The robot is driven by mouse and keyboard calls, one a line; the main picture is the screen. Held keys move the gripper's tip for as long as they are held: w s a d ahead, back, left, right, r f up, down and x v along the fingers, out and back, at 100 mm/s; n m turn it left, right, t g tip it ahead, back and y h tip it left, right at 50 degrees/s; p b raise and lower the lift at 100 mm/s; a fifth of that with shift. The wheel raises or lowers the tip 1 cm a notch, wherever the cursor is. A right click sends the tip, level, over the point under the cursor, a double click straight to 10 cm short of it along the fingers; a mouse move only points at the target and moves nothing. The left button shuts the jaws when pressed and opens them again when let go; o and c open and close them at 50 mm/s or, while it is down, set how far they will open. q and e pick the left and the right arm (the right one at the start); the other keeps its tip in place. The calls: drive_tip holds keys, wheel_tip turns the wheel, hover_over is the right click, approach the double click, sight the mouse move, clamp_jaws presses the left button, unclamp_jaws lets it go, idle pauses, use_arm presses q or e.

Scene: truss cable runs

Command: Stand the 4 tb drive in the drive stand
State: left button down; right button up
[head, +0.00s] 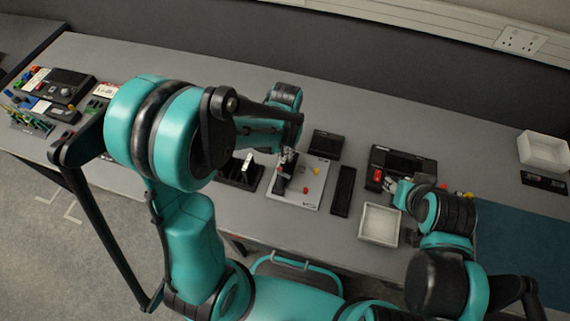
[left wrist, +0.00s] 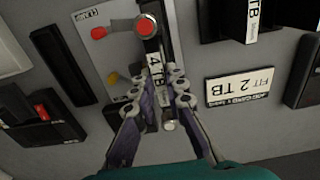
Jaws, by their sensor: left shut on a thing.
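The 4 TB drive (left wrist: 153,68) is a dark slim block with a white "4 TB" label. My left gripper (left wrist: 155,95) is shut on it; in the head view the gripper (head: 287,155) is over the light grey plate (head: 312,189). I cannot tell whether the drive touches the plate. The black drive stand (head: 238,176) is just left of the plate. A drive labelled "2 TB" (left wrist: 247,15) is at the stand in the left wrist view. My right gripper (head: 388,184) is beside a black device with a red part; its fingers are too small to read.
A "FIT 2 TB" card (left wrist: 241,89) lies by the stand. A white tray (head: 379,225) is right of the plate, with a black device (head: 403,163) behind. The table's back is mostly clear.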

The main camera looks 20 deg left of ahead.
use_arm(q)
drive_tip(key=shift+r+p, duration=2.4)
drive_tip(key=shift+r, duration=1.1)
drive_tip(key=shift+r, duration=0.1)
